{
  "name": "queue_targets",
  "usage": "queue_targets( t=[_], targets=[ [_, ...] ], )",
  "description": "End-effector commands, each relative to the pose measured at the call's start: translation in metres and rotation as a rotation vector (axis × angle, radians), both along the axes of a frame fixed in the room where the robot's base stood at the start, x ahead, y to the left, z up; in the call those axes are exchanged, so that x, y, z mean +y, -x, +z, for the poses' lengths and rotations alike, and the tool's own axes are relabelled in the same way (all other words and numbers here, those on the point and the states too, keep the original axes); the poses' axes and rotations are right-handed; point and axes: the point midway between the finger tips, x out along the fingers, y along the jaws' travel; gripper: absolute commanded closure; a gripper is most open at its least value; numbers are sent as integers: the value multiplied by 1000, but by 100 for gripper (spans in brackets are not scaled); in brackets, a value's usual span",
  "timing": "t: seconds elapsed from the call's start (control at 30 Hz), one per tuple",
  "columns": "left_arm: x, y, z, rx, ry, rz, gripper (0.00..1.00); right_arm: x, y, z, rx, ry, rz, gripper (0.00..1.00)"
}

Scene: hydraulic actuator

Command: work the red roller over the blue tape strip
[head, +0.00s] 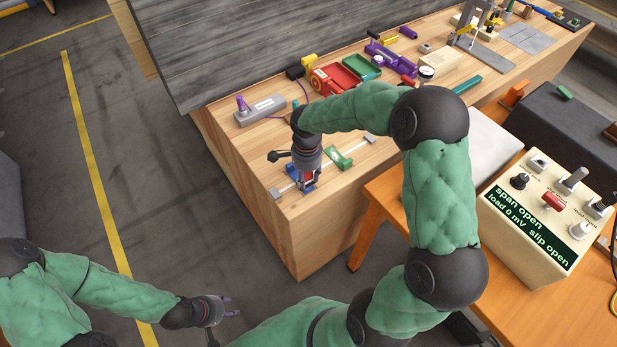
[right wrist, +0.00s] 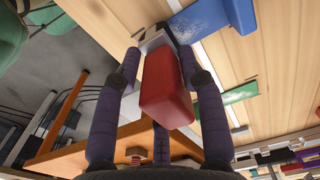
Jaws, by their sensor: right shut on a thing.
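My right gripper (head: 307,178) is above the near left corner of the wooden workbench. Its dark fingers (right wrist: 165,85) are shut around the red roller's block-like handle (right wrist: 166,92). A silver part (right wrist: 152,40) shows at the handle's far end, close to the blue tape strip (right wrist: 205,18); I cannot tell whether they touch. The strip has a pale, speckled patch. In the head view a little blue (head: 293,188) shows under the gripper, on a pale bar, and the roller is mostly hidden. My left gripper (head: 222,310) is open and empty over the floor.
A green piece (head: 338,158) lies just right of the gripper on the bench. A grey block with a purple knob (head: 260,109), a red tray (head: 334,78) and several tools stand farther back. A cream control box (head: 540,210) sits on the orange table at right.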

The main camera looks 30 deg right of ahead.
Motion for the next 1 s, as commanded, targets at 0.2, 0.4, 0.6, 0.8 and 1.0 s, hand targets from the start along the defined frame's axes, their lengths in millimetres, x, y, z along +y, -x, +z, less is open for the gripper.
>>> queue_targets(
  t=[0.2, 0.4, 0.6, 0.8, 1.0],
  targets=[
    [0, 0, -1, 0, 0, 0, 60, 1, -11, -1, 1, 0, 1, 93],
    [0, 0, -1, 0, 0, 0, 60, 1, -9, 0, 1, 0, 0, 93],
    [0, 0, -1, 0, 0, 0, 60, 1, 0, 1, 1, -1, 0, 93],
    [0, 0, -1, 0, 0, 0, 60, 0, 0, 1, 1, 0, 0, 93],
    [0, 0, -1, 0, 0, 0, 60, 1, -3, 1, 0, 0, 0, 93]
  ],
)
